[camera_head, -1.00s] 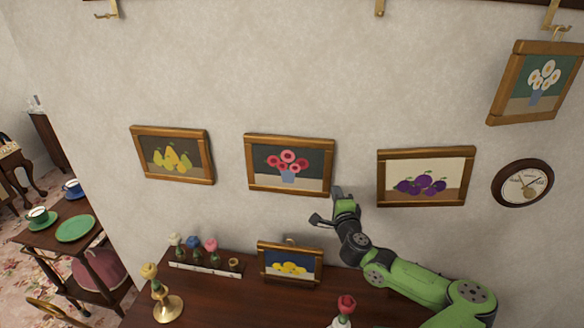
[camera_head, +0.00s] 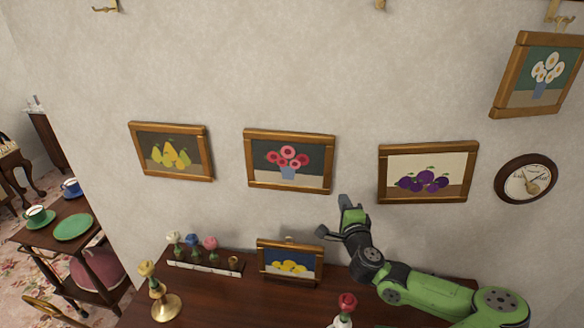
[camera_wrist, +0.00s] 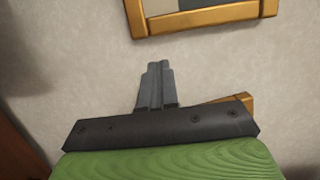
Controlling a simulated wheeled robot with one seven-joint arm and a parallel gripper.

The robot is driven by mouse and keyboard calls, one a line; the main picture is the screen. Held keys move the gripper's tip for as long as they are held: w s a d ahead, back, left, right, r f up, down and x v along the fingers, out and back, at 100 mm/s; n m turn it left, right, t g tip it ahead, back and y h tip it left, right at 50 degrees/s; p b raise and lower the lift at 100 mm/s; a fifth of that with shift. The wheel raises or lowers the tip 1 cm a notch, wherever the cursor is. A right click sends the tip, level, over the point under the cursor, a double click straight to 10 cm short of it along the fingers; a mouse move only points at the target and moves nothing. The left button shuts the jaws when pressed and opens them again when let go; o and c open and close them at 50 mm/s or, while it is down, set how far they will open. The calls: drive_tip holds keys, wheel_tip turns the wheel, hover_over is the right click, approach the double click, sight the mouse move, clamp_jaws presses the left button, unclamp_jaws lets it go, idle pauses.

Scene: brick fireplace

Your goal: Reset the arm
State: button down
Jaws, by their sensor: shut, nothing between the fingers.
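My green and black arm reaches in from the lower right in the head view. My gripper (camera_head: 335,215) is in front of the wall, below and between the pink flower picture (camera_head: 289,160) and the plum picture (camera_head: 427,172). In the wrist view my gripper (camera_wrist: 155,75) has its two grey fingers together, with nothing between them. A gold-framed picture (camera_wrist: 205,18) shows above the fingertips there, apart from them. Part of another wooden frame (camera_wrist: 243,101) shows behind the gripper's body.
The dark wooden table (camera_head: 215,297) below holds a small lemon picture (camera_head: 290,262), a flower rack (camera_head: 205,262), a gold candlestick (camera_head: 165,303) and a red rose (camera_head: 347,303).

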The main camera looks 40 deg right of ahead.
drive_tip(key=shift+s+a+b, duration=0.55)
drive_tip(key=shift+s+a, duration=0.4)
drive_tip(key=shift+a, duration=0.15)
